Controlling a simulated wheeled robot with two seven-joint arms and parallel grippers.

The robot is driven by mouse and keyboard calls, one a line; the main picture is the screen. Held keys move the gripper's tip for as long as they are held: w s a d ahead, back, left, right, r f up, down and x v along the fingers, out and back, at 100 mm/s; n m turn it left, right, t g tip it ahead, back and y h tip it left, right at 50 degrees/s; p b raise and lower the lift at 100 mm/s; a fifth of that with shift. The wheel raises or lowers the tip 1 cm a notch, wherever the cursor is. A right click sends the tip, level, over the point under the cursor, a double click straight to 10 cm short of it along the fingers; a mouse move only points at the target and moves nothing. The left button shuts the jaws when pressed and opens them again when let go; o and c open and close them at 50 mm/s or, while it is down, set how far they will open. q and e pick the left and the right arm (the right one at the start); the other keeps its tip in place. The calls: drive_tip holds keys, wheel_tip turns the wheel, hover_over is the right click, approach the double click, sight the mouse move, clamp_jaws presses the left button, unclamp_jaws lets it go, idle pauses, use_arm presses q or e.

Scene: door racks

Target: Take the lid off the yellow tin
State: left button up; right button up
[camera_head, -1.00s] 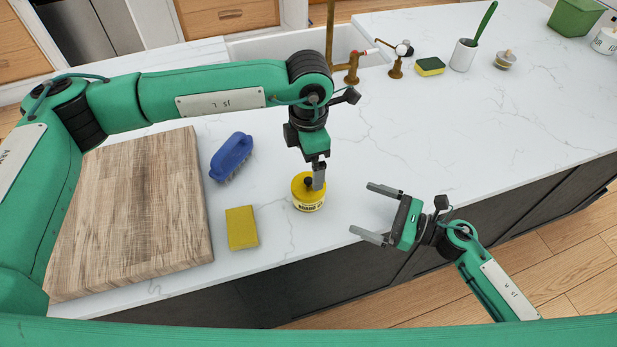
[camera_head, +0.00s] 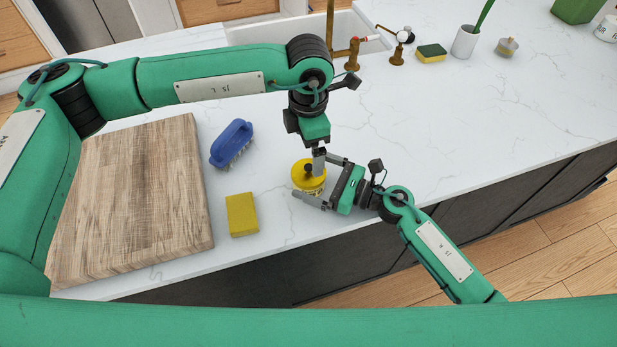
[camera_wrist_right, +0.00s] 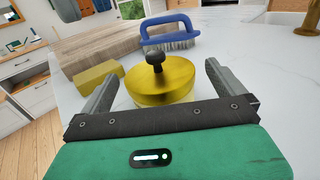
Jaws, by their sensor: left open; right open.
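The yellow tin (camera_head: 314,191) stands on the white counter near its front edge, with its yellow lid (camera_head: 301,176) on top. The lid's dark knob shows in the right wrist view, where the lid (camera_wrist_right: 170,78) lies between the fingers. My left gripper (camera_head: 318,163) points down from above, right at the knob; it is open, and whether it touches the knob cannot be told. My right gripper (camera_head: 313,178) is open and level, its fingers on either side of the tin. The right wrist view shows this gripper (camera_wrist_right: 160,90) with gaps beside the lid. Most of the tin's body is hidden.
A yellow sponge (camera_head: 241,214), a blue brush (camera_head: 232,143) and a wooden board (camera_head: 140,200) lie left of the tin. The sink (camera_head: 290,50) and brass tap (camera_head: 352,55) are behind. The counter to the right (camera_head: 480,120) is clear.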

sight(307, 167)
drive_tip(key=shift+w+a, duration=0.1)
drive_tip(key=shift+a, duration=0.1)
drive_tip(key=shift+c, duration=0.2)
use_arm(q)
drive_tip(key=shift+c, duration=0.2)
use_arm(e)
drive_tip(key=c, duration=1.4)
use_arm(q)
drive_tip(key=shift+c, duration=0.7)
use_arm(e)
drive_tip(key=shift+o, duration=0.2)
use_arm(q)
wheel_tip(307, 167, down, 8)
drive_tip(key=n, duration=0.4)
drive_tip(key=shift+s+a, duration=0.15)
drive_tip(key=shift+r, duration=0.1)
drive_tip(key=shift+c, duration=0.3)
